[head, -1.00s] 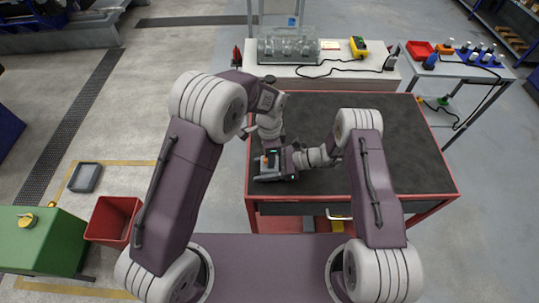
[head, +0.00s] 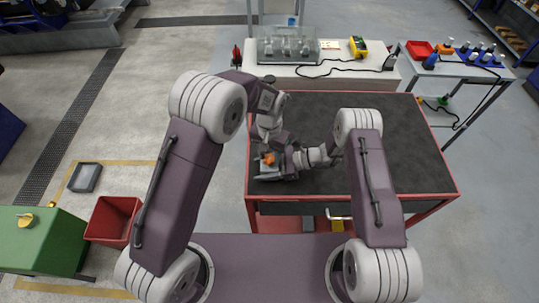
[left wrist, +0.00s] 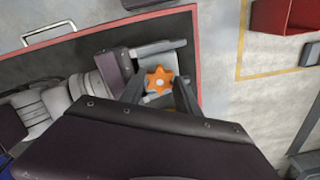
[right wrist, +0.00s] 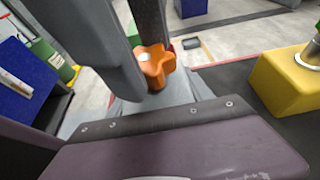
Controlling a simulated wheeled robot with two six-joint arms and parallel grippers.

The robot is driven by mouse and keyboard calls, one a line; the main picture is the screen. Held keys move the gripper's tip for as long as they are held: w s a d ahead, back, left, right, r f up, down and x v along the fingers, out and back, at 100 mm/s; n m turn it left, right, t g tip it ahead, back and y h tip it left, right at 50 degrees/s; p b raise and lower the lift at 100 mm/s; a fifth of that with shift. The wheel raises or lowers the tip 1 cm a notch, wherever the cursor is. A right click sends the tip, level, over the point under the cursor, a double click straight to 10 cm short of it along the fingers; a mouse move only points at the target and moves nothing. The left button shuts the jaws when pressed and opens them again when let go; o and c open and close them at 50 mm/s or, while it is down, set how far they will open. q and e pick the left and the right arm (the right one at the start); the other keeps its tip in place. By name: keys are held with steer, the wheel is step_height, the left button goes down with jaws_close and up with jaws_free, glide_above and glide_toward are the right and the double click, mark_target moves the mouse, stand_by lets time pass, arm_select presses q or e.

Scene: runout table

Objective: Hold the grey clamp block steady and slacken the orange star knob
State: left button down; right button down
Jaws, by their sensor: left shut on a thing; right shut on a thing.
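The orange star knob (head: 268,158) sits on top of the grey clamp block (head: 267,176), near the left front of the dark table top. My left gripper (left wrist: 160,86) is over the knob from above, its two fingers shut on it from opposite sides; the knob (left wrist: 159,81) shows between them in the left wrist view. My right gripper (right wrist: 138,75) comes in from the right and is shut on the clamp block, whose grey top (right wrist: 180,92) shows under the knob (right wrist: 154,66) in the right wrist view. My grippers hide part of the block.
The dark table top (head: 390,150) is clear to the right. A yellow block (right wrist: 290,85) with a metal post stands near the clamp in the right wrist view. A bench (head: 320,75) with a clear-covered unit (head: 288,45) stands behind. A red bin (head: 112,220) is on the floor, left.

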mark_target(270, 158)
arm_select(q)
steer(key=n, duration=0.5)
steer(key=shift+w+n, duration=0.1)
steer(key=shift+n, duration=0.3)
stand_by(0.4)
steer(key=c, duration=1.1)
jaws_free()
steer(key=shift+c, duration=0.2)
step_height(270, 158, up, 12)
arm_select(e)
steer(key=shift+c, duration=1.8)
jaws_free()
